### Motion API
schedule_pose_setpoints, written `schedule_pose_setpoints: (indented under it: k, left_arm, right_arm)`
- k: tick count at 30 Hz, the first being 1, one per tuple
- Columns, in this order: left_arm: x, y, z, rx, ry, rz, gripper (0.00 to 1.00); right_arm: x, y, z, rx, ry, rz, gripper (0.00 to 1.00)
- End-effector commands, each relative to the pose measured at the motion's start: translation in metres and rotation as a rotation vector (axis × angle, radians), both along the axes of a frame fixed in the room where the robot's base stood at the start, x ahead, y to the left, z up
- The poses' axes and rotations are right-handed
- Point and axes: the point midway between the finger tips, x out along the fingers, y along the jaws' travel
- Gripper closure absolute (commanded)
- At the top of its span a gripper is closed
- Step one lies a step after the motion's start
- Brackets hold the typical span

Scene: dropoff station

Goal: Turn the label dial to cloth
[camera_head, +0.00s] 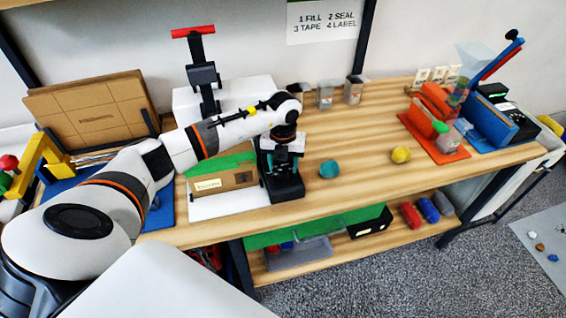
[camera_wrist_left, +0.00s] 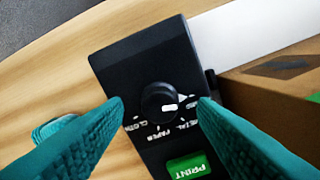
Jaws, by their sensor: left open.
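The label dial (camera_wrist_left: 158,100) is a round black knob with a white mark, on the sloped face of the black label printer (camera_wrist_left: 130,68). Printed words surround it; CLOTH reads at its lower left, PAPER below, METAL lower right. The white mark points right, near a word ending in RD. A green PRINT button (camera_wrist_left: 188,168) lies below. In the head view the printer (camera_head: 287,190) stands at the table's front edge. My left gripper (camera_head: 283,160) is over it, open, its teal fingers (camera_wrist_left: 161,102) on either side of the dial. I cannot tell whether they touch it.
A cardboard box (camera_head: 225,182) with a green top sits on a white plate left of the printer. A teal ball (camera_head: 329,169) and a yellow ball (camera_head: 401,155) lie to the right. Small containers (camera_head: 325,95) stand behind.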

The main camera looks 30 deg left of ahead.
Motion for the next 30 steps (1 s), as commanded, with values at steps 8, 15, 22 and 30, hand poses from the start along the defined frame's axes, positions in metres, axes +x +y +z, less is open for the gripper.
schedule_pose_setpoints:
  k: [8, 15, 22, 30]
  left_arm:
    - [0.000, 0.000, -0.015, 0.000, -0.001, 0.000, 0.48]
    - [0.000, 0.000, -0.015, 0.000, -0.001, 0.000, 0.56]
    - [0.000, 0.000, -0.014, 0.000, -0.001, 0.000, 0.92]
    - [0.000, 0.000, -0.015, 0.001, -0.002, -0.030, 0.92]
  right_arm:
    - [0.000, 0.000, 0.004, 0.000, 0.000, 0.000, 0.11]
    - [0.000, 0.000, 0.004, 0.000, 0.000, 0.000, 0.11]
    - [0.000, 0.000, 0.004, 0.000, -0.001, 0.000, 0.11]
    - [0.001, 0.000, 0.000, 0.000, -0.001, 0.000, 0.11]
